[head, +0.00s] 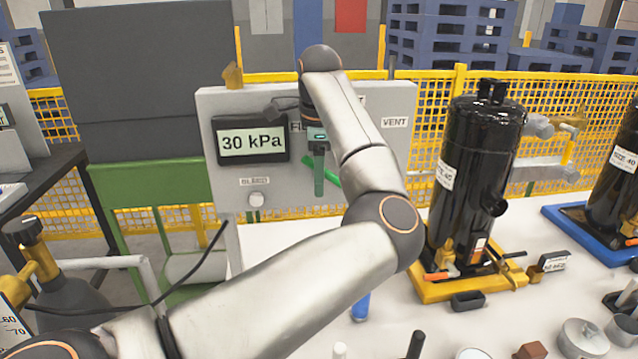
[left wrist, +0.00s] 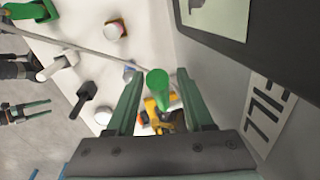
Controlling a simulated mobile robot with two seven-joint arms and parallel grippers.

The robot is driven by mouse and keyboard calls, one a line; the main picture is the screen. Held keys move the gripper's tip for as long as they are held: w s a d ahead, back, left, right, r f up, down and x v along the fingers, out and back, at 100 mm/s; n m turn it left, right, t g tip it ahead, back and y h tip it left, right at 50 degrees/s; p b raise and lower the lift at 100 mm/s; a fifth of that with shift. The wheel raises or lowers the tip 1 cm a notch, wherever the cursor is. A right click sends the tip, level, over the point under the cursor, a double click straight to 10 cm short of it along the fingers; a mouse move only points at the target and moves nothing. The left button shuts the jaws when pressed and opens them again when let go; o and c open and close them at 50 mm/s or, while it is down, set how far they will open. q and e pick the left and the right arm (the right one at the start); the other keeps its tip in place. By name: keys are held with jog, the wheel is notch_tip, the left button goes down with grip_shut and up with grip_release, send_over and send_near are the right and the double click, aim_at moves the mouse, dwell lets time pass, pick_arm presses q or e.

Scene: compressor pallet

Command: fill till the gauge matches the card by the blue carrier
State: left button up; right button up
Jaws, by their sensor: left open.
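The gauge (head: 251,142) on the grey panel (head: 300,195) reads 30 kPa. My left gripper (head: 319,165) is in front of the panel, by the partly hidden fill label. In the left wrist view my left gripper (left wrist: 160,105) is open, with the round end of a green handle (left wrist: 158,82) between its fingers; I cannot tell whether they touch. The green handle also shows in the head view (head: 332,172). The blue carrier (head: 575,224) stands at the right under a black compressor. A small card (head: 553,262) stands between the yellow and blue carriers; its print is too small to read.
A black compressor (head: 472,165) stands on a yellow carrier (head: 460,290) right of my arm. The vent label (head: 395,123) and a bleed knob (head: 256,200) are on the panel. Small parts, including a brown block (head: 531,351), lie along the table's front. Yellow mesh fencing is behind.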

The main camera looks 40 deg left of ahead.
pick_arm(q)
jog(key=shift+w+a+f, duration=0.1)
jog(key=shift+f, duration=0.65)
jog(key=shift+c, duration=0.4)
grip_shut()
dwell(0.5)
